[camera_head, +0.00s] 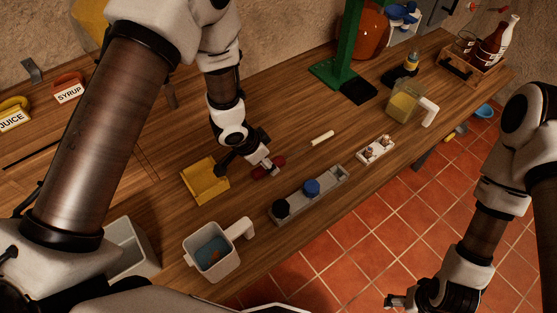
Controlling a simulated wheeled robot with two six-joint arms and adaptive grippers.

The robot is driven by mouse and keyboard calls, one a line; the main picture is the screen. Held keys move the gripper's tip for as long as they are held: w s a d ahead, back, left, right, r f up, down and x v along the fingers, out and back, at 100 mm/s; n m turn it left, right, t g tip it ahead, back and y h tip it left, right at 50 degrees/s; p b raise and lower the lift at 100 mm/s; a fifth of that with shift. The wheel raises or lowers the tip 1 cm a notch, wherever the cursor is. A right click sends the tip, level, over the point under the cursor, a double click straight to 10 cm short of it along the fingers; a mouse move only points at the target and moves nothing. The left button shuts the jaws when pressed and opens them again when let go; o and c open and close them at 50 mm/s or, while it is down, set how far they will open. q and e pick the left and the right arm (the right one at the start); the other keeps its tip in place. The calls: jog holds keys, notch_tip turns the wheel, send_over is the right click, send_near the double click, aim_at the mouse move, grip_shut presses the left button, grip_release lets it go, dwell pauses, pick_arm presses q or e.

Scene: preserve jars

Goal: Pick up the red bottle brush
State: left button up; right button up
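The red bottle brush (276,162) lies on the wooden worktop near the middle of the head view, its dark red part slanting up to the right. A cream-coloured stick-like piece (322,137) lies in line with it; I cannot make out whether the two are joined. My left gripper (264,165) reaches down from above, with its fingertips at the red part and covering some of it. I cannot tell whether its fingers are closed on it. My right gripper (392,301) is low at the right, over the floor side and away from the worktop, partly seen.
A yellow tray (205,181) is left of my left gripper. A grey rack (325,189) with a blue and a black piece stands in front. A white jug (207,257) with blue liquid is nearer. A green stand (340,60) is behind. A crate with bottles (470,72) stands far right.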

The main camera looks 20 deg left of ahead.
pick_arm(q)
jog(key=shift+x, duration=1.6)
jog(key=shift+a+f, duration=0.15)
jog(key=shift+f, duration=0.05)
jog(key=shift+s, duration=0.1)
grip_shut()
